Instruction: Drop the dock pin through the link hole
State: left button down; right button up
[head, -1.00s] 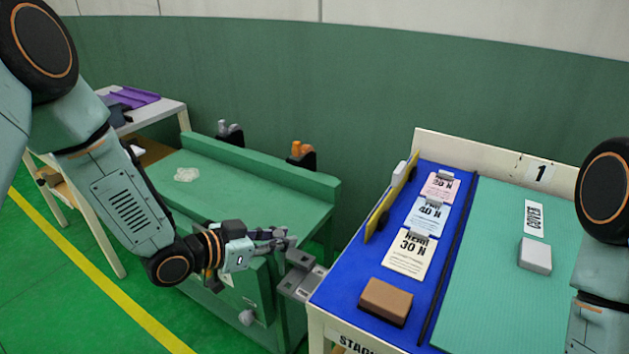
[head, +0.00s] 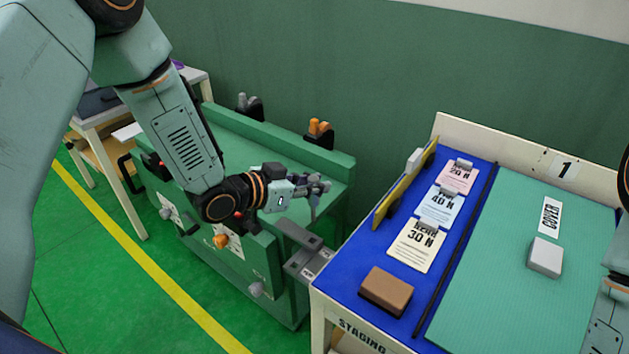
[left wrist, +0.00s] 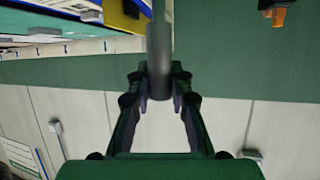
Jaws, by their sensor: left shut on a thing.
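My left gripper (head: 319,187) is shut on the grey dock pin (head: 315,206), which hangs down from the fingers in the head view. In the left wrist view the pin (left wrist: 159,50) is a grey cylinder between the two fingers. The grey link (head: 298,234) reaches from the green cart (head: 285,260) toward the staging table. A dark spot, perhaps the link hole, shows near its right end. A lower grey plate (head: 308,263) projects from the table's side. The pin appears above the link and apart from it. My right gripper is out of view.
The staging table (head: 330,290) stands at right with a brown block (head: 386,290), several cards, a yellow panel (head: 404,190) and a white block (head: 545,257). The cart top is mostly clear.

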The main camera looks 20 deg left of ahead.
aim_at(312, 204)
pick_arm(q)
jog(key=shift+w+f, duration=0.1)
jog(key=shift+f, duration=0.1)
jog(key=shift+a+f+b, duration=0.3)
jog(key=shift+f+b, duration=0.55)
jog(key=shift+f, duration=0.1)
jog(key=shift+s+f, duration=0.2)
jog(key=shift+f, duration=0.1)
jog(key=shift+w+d+f+b, duration=0.1)
jog(key=shift+d+f+b, duration=0.05)
jog(key=shift+f+b, duration=0.4)
jog(key=shift+w+d+f+b, duration=0.1)
jog(key=shift+d+f+b, duration=0.05)
jog(key=shift+f+b, duration=0.35)
jog(key=shift+a+f, duration=0.1)
jog(key=shift+f, duration=0.25)
jog(key=shift+s+a+f, duration=0.1)
jog(key=shift+a, duration=0.05)
